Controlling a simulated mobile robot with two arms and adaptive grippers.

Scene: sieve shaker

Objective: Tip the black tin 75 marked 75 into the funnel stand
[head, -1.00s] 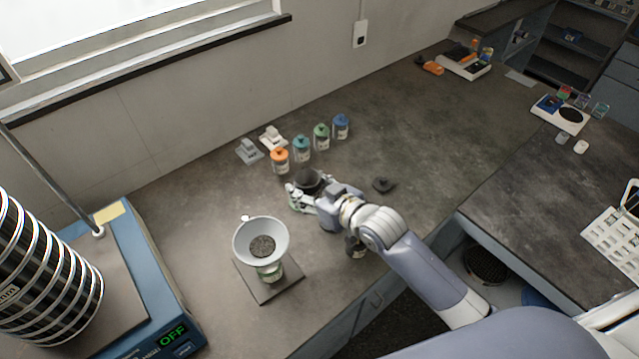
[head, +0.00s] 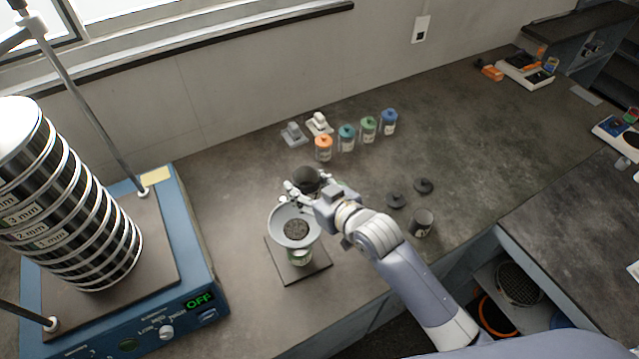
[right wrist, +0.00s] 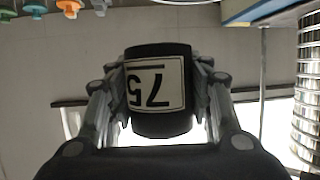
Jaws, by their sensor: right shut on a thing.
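My right gripper (head: 307,190) is shut on the black tin 75 (head: 306,178). In the right wrist view the tin (right wrist: 150,120) sits between both fingers, and its white label reads 75, upside down in that picture. In the head view the tin is just behind the funnel stand's grey funnel (head: 278,232), close to its far rim; its open top shows dark. The funnel stand (head: 318,271) has a dark square base with a green-labelled jar under the funnel. Dark grains lie in the funnel. My left gripper is not in view.
A sieve shaker (head: 205,270) with a tall sieve stack stands at left, its display reading OFF. Several jars with coloured lids, such as the orange one (head: 323,150), stand behind. Another dark tin (head: 422,224) and two black lids (head: 424,186) are at right.

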